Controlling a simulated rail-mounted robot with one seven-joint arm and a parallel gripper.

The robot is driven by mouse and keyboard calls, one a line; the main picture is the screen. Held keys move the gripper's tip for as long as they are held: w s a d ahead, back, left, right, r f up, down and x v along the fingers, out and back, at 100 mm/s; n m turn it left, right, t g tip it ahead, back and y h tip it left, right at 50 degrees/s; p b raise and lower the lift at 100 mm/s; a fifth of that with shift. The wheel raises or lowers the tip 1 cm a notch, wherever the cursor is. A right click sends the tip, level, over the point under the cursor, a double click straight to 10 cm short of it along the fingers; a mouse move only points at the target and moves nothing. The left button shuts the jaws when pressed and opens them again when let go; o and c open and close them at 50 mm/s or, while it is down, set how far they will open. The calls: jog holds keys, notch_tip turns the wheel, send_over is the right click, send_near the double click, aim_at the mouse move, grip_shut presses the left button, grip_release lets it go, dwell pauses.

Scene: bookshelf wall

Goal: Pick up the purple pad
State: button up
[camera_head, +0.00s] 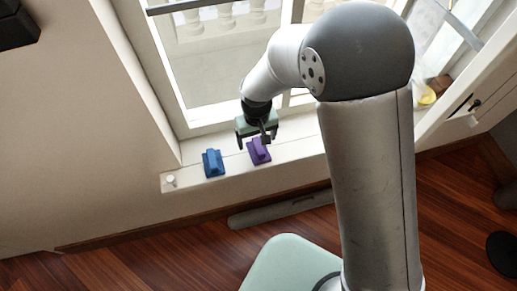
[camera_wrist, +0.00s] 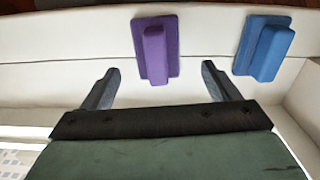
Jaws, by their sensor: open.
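The purple pad (camera_head: 259,151) lies on the white window sill, to the right of a blue pad, in the head view. In the wrist view the purple pad (camera_wrist: 155,49) shows as a flat plate with a raised block, ahead of the fingertips and roughly between their lines. My gripper (camera_head: 256,144) is open over the sill, close to the purple pad in the head view. In the wrist view my gripper (camera_wrist: 160,70) has its two fingers wide apart with nothing held between them. I cannot tell its exact height above the pad.
The blue pad (camera_head: 213,163) lies on the sill (camera_head: 232,169) left of the purple one; it also shows in the wrist view (camera_wrist: 264,48). A small white knob (camera_head: 171,180) is at the sill's left end. The window frame (camera_head: 150,75) rises behind. A yellow object (camera_head: 427,97) sits far right.

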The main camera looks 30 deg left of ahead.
aim_at(258, 145)
jog(key=f, duration=0.5)
jog(key=shift+d, duration=0.25)
jog(key=c, duration=1.1)
jog(key=shift+r, duration=0.15)
jog(key=shift+r, duration=0.25)
notch_tip(258, 145, up, 2)
jog(key=shift+w+r, duration=0.1)
jog(key=shift+r, duration=0.05)
jog(key=s+d+r, duration=0.4)
jog(key=s+r, duration=0.1)
jog(key=s+d+r, duration=0.5)
jog(key=shift+s+d, duration=0.2)
jog(key=shift+s, duration=0.05)
